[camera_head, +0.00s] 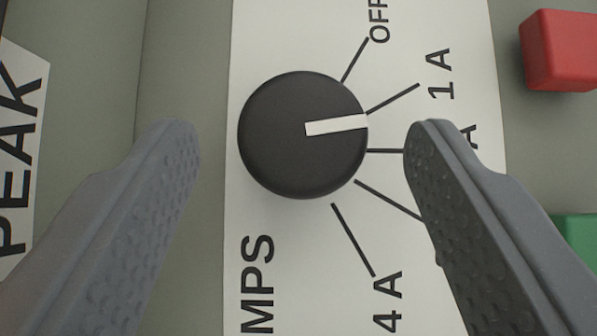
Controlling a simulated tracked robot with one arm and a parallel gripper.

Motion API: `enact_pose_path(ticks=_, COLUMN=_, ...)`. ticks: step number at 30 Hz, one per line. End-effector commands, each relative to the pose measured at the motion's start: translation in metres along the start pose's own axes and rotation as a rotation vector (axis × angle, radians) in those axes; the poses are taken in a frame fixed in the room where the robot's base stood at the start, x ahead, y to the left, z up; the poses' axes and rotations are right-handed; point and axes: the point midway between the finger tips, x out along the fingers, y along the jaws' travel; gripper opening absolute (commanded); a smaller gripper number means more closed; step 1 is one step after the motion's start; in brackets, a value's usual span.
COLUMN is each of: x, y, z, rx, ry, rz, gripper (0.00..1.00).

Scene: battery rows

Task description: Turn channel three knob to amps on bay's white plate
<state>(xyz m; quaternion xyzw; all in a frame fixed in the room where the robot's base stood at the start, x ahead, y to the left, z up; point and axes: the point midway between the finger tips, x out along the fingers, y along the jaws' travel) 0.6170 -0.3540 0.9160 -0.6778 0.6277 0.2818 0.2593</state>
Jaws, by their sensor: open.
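A round black knob (290,150) with a white pointer bar (336,125) sits on a white plate (270,30). The plate's lettering runs sideways. The pointer aims right, between the 1 A line and the line below it. The marks OFF (379,20), 1 A (440,75) and 4 A (388,302) show, with partly hidden marks between. Part of the word ending "MPS" (257,284) shows below the knob. My gripper (300,140) is open, its fingers on either side of the knob and apart from it in the picture. No channel number is visible.
A red block-shaped button (562,50) stands at the upper right and a green one (578,235) lies partly behind my right finger. A label reading PEAK (20,150) is at the left edge. Grey panel surrounds the plate.

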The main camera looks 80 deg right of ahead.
Motion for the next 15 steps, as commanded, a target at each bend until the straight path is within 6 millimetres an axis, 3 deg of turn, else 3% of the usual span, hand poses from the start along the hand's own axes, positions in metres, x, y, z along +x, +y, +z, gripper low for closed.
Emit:
enact_pose_path(ticks=9, x=-0.068, y=-0.002, z=-0.001, rx=0.0, ry=0.001, rz=-0.006, gripper=0.58)
enact_pose_path(ticks=15, x=-0.102, y=-0.001, z=0.0, rx=-0.002, ry=0.0, rz=-0.003, gripper=0.58)
